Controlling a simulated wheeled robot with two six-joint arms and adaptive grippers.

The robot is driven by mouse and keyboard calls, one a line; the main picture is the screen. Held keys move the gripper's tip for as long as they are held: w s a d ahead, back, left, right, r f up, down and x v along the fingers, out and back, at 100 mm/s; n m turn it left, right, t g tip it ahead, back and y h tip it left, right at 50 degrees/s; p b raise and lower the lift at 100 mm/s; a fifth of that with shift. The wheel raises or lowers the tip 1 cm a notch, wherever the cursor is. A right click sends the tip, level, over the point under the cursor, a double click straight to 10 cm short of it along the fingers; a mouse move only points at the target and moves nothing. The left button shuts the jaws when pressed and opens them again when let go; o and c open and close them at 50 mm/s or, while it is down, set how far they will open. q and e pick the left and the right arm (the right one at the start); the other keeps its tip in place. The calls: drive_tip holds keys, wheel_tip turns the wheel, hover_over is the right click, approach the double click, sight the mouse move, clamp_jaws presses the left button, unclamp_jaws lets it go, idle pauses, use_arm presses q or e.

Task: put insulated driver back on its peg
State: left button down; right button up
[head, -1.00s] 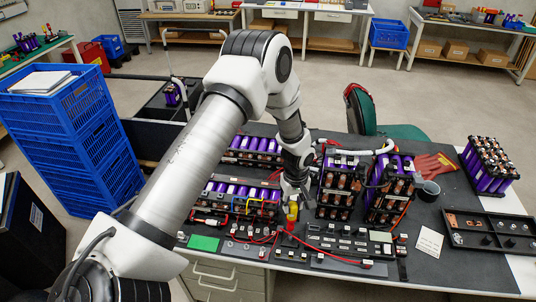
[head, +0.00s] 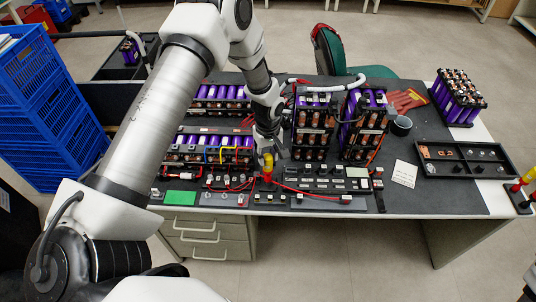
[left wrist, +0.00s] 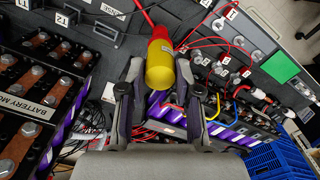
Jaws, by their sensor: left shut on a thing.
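The insulated driver (head: 267,163), with a yellow handle and red lower part, is upright at the front edge of the terminal boards. My left gripper (head: 268,151) is shut on its handle from above. In the left wrist view, the yellow handle (left wrist: 160,66) sits between the fingers (left wrist: 163,88), and its red shaft points away toward the boards. Whether its tip touches anything is unclear. At the right edge of the head view, a dark rack (head: 517,196) holds red and yellow handled tools; an empty peg cannot be made out. My right gripper is not in view.
Tall purple battery modules (head: 312,125) stand just right of my left gripper. A black parts tray (head: 463,158), a note (head: 404,173) and a dark cup (head: 401,125) lie farther right. The mat's front right (head: 440,200) is clear.

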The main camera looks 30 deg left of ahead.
use_arm(q)
drive_tip(key=shift+f, duration=0.95)
drive_tip(key=c, duration=0.7)
unclamp_jaws()
wheel_tip(320, 180, up, 6)
drive_tip(key=p, duration=0.5)
